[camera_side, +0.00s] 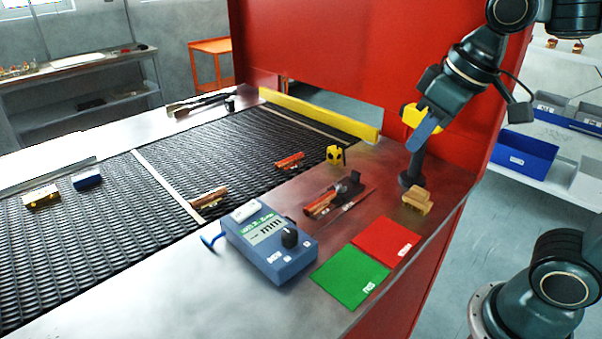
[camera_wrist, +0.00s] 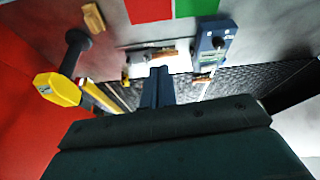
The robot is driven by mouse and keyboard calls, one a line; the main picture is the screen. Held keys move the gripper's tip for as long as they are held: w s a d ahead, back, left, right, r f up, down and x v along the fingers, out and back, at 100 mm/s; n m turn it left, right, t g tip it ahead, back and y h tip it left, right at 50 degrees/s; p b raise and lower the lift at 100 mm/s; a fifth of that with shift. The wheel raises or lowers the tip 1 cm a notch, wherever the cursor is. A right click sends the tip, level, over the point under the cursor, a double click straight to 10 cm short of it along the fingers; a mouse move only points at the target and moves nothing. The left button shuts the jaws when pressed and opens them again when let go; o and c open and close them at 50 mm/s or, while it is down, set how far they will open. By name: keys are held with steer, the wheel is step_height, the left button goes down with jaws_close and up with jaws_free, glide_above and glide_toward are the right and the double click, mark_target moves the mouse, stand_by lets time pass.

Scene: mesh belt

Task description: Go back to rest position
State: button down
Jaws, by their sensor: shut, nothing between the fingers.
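My gripper (camera_side: 414,146) is shut and empty. It hangs above the right side of the metal table, in front of the red housing. In the side view its blue fingers overlap the yellow head (camera_side: 409,114) of a dark post; I cannot tell the gap there. In the wrist view the shut fingers (camera_wrist: 158,72) point at the table, and the yellow-headed post (camera_wrist: 57,88) stands to their left, apart from them.
A blue device (camera_side: 268,243) with a black knob, a green mat (camera_side: 349,276), a red mat (camera_side: 386,241) and a wooden block (camera_side: 418,199) lie on the table. The mesh belt (camera_side: 100,235) carries several small parts. The red housing (camera_side: 330,45) rises behind.

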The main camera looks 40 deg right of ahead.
steer(key=s+d+f+m+t, duration=0.1)
steer(key=s+d+f, duration=0.1)
steer(key=s, duration=0.5)
steer(key=shift+f, duration=0.8)
